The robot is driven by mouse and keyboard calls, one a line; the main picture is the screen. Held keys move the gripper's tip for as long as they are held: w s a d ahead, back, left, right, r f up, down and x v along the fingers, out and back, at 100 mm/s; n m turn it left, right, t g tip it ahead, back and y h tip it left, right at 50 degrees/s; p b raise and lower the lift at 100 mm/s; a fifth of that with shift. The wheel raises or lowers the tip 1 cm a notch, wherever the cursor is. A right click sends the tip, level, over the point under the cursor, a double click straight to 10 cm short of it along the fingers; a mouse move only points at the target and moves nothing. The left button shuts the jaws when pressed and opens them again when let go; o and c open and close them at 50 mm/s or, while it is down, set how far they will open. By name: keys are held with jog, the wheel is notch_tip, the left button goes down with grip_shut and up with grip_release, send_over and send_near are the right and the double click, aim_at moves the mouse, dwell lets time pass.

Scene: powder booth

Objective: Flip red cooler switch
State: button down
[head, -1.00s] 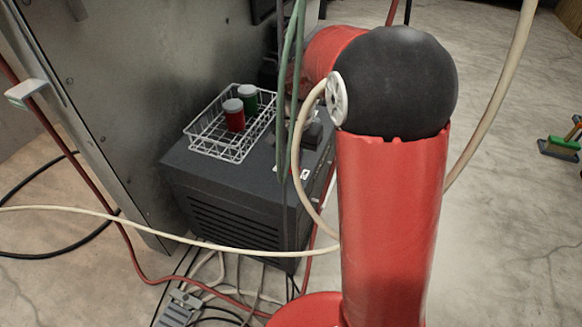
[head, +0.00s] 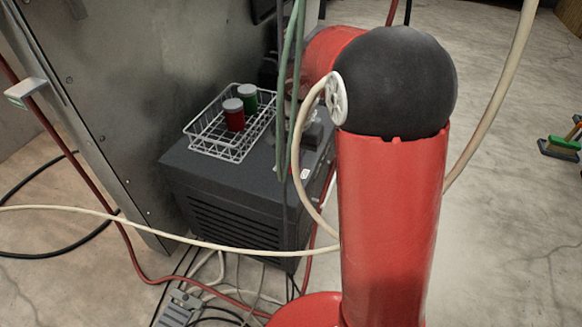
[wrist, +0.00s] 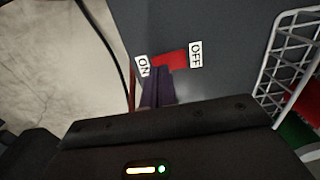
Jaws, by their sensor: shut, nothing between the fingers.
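The red switch (wrist: 170,60) sits on the dark grey top of the cooler (wrist: 225,25) in the wrist view, between a white ON label (wrist: 142,66) and a white OFF label (wrist: 196,54). My gripper (wrist: 157,76) is shut and empty. Its narrow dark fingers overlap the near edge of the switch, towards the ON side; I cannot tell whether they touch it. In the head view the cooler (head: 215,178) is a dark box with side vents. There, cables and my arm hide most of the gripper and the switch.
A white wire basket (head: 222,157) with a red jar (head: 234,118) and a green jar (head: 248,100) stands on the cooler. Green and cream hoses hang before it. A grey metal panel (head: 120,110) rises at left. A power strip (head: 178,308) and cables lie on the floor.

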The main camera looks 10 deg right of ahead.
aim_at(296, 170)
jog(key=shift+f+b, duration=0.4)
jog(key=shift+f, duration=0.35)
jog(key=shift+r, duration=0.1)
notch_tip(296, 170, up, 7)
jog(key=p, duration=0.6)
dwell(0.4)
dwell(0.3)
jog(key=s+r+n+t+p, duration=0.2)
jog(key=s+r, duration=0.5)
jog(key=s, duration=0.4)
jog(key=s+r+n+t+p, duration=0.1)
jog(key=s+r+n+t, duration=0.2)
jog(key=s, duration=0.8)
notch_tip(296, 170, up, 4)
jog(key=shift+r+n+t+p, duration=0.3)
jog(key=shift+n+p, duration=0.1)
jog(key=shift+n, duration=0.7)
